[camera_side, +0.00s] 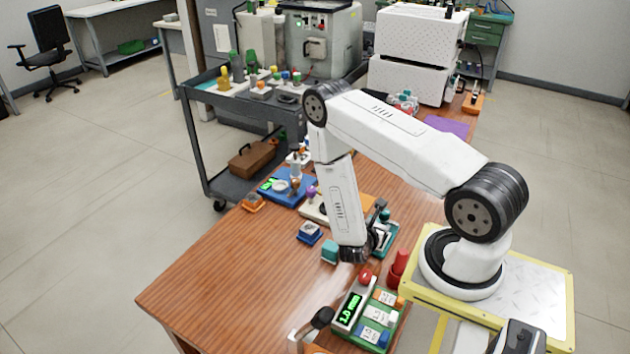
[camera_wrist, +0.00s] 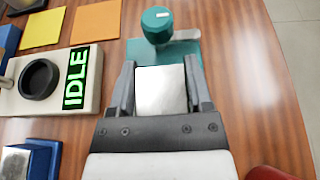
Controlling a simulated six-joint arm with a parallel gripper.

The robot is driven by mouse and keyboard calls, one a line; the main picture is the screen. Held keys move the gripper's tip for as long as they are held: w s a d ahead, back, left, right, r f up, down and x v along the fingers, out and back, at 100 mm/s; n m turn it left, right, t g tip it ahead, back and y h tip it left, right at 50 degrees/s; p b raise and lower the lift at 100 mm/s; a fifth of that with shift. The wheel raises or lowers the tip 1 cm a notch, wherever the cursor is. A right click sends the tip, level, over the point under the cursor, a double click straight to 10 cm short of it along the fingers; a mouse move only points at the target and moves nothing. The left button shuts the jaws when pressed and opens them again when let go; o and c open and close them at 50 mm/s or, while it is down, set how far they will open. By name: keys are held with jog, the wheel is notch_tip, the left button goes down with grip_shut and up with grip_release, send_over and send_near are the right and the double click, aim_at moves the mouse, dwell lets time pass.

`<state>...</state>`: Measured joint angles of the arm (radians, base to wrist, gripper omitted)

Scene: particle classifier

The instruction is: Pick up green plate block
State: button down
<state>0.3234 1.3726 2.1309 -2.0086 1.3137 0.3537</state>
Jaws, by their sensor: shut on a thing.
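The green plate block shows in the wrist view as a pale silver plate (camera_wrist: 161,90) between the two grey fingers of my gripper (camera_wrist: 160,85). My gripper is shut on it, with a finger along each side. The block's lower body is hidden in that view. In the side view, a teal block (camera_side: 330,252) shows right beside the left of my gripper's dark end, low over the table; whether it touches the wood I cannot tell. A teal stand with a round knob (camera_wrist: 157,26) is just beyond the fingers in the wrist view, and shows in the side view (camera_side: 388,240).
A blue block with a silver top (camera_side: 309,232) stands left of my gripper. A white device reading IDLE (camera_wrist: 48,83) is at the wrist view's left, near orange (camera_wrist: 96,22) and yellow (camera_wrist: 44,28) mats. A green scale tray (camera_side: 372,318) is in front. The left tabletop (camera_side: 230,285) is clear.

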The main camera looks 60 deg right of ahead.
jog(key=shift+r, duration=4.75)
